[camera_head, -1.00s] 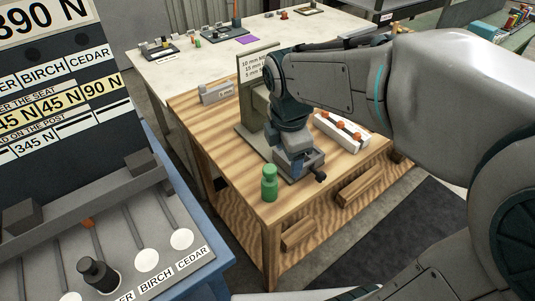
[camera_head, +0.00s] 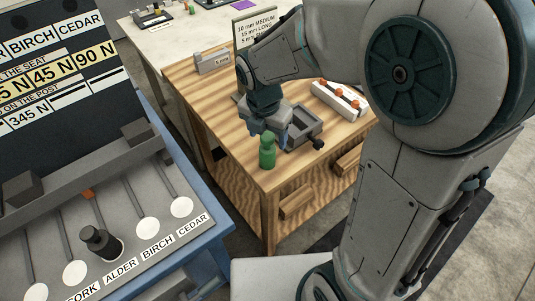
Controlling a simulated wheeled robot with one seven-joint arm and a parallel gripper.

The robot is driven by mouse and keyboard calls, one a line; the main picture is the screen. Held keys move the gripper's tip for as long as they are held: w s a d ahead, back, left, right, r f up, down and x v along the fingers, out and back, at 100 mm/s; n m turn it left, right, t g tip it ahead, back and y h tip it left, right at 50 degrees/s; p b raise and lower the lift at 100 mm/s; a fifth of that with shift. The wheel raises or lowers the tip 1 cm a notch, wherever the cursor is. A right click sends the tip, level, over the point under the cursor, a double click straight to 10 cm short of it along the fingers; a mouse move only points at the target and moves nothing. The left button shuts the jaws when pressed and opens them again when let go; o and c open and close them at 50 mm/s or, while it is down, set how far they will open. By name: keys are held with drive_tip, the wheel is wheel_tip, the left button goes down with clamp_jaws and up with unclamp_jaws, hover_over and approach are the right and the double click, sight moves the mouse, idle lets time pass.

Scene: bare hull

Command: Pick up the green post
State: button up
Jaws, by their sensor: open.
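The green post (camera_head: 267,154) stands upright near the front left corner of the wooden workbench (camera_head: 228,140). It has a narrower neck and a rounded top. My gripper (camera_head: 266,133) points down right at the post's top, just behind or above it. The jaws are open. Whether a finger touches the post cannot be told from this view.
A grey vise-like tray (camera_head: 304,129) stands just right of my gripper. A white rack with orange pieces (camera_head: 341,98) lies behind it. A grey block (camera_head: 213,61) sits at the back left. At left is a blue bench (camera_head: 208,226) with a black post (camera_head: 100,243) and labelled white discs.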

sight(268, 146)
drive_tip(key=shift+w+f, duration=0.1)
drive_tip(key=shift+f, duration=2.6)
drive_tip(key=c, duration=1.3)
clamp_jaws()
drive_tip(key=shift+r, duration=0.15)
